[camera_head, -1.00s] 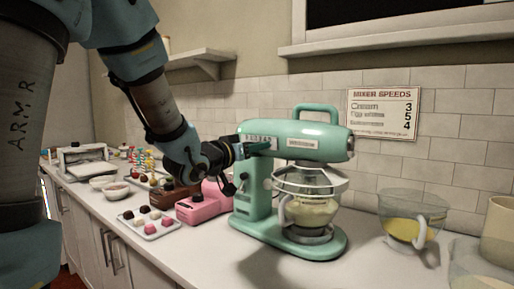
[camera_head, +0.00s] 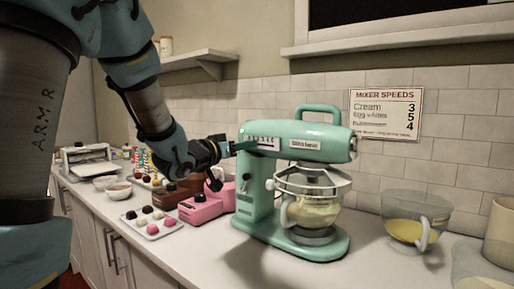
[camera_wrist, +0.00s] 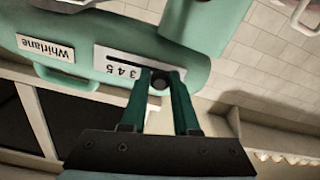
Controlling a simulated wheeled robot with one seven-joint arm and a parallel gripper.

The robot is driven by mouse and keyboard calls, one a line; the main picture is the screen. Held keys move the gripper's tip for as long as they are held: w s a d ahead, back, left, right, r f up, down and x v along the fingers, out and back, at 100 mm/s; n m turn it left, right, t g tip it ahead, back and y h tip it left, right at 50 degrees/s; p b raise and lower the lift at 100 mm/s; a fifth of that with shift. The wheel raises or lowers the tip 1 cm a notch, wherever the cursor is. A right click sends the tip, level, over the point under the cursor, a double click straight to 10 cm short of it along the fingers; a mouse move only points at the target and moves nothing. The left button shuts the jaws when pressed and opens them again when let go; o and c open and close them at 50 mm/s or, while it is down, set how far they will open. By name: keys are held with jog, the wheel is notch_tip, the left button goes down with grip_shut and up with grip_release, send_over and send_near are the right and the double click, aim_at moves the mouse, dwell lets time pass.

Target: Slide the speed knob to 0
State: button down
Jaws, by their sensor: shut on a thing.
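The mint-green stand mixer (camera_head: 322,132) stands on the counter. Its white speed scale (camera_head: 268,141) is on the side of the head, left of the name label; in the wrist view the scale (camera_wrist: 103,58) shows a dark slot and a few digits. The dark round speed knob (camera_wrist: 158,83) sits between the two green fingers of my gripper (camera_wrist: 161,78), which is shut on it. It is toward the end of the scale away from the name label. The fingers hide that end, so the knob's exact mark cannot be read. My gripper (camera_head: 242,146) reaches the scale from the left.
A mixer speeds sign (camera_head: 386,114) hangs on the tiled wall. A glass bowl with yellow contents (camera_head: 408,230) stands right of the mixer. A pink appliance (camera_head: 208,206) and a tray of sweets (camera_head: 152,236) are to its left. Front counter space is clear.

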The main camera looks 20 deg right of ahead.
jog(key=shift+w+a, duration=0.45)
jog(key=shift+w, duration=0.35)
jog(key=c, duration=0.7)
grip_release()
jog(key=b+v, duration=0.2)
jog(key=v, duration=0.8)
jog(key=shift+s+a, duration=0.15)
jog(key=shift+a, duration=0.25)
